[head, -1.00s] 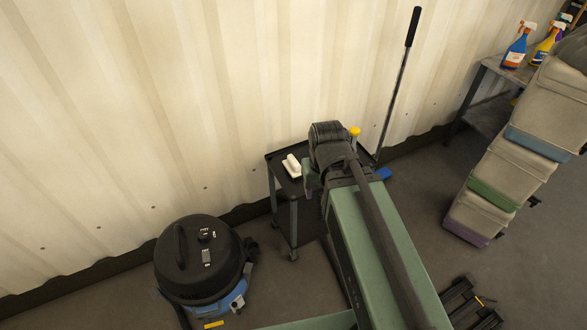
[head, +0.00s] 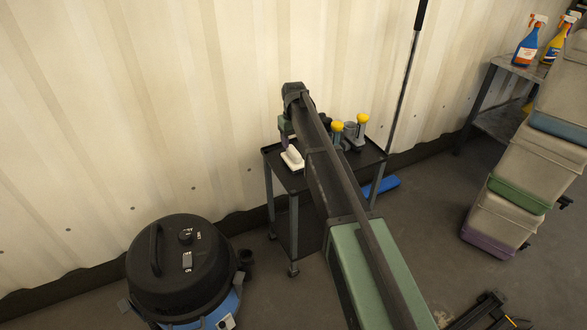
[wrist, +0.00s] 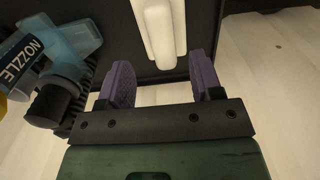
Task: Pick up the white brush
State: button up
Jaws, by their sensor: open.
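The white brush (head: 292,158) lies on the black top of a cart (head: 372,156), near its left end. In the wrist view the brush (wrist: 159,30) is a long white block with a raised handle, running from the top edge down towards the jaws. My gripper (head: 286,143) is over the left end of the cart, right by the brush, and partly hidden by my arm. In the wrist view its two purple fingers (wrist: 161,68) are open, and the brush's near end lies between and ahead of them. I cannot tell the height gap.
Yellow-topped tools (head: 337,130) stand on the cart right of my arm. A blue nozzle piece (wrist: 70,40) is left of the fingers in the wrist view. A corrugated wall (head: 150,90) is behind the cart. A vacuum (head: 180,265) stands left; stacked bins (head: 520,165) stand right.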

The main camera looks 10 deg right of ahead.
aim_at(294, 150)
notch_tip(294, 150, down, 6)
jog(key=b, duration=0.5)
jog(key=shift+s+a, duration=0.15)
jog(key=shift+r, duration=0.2)
grip_shut()
notch_tip(294, 150, up, 20)
jog(key=p, duration=2)
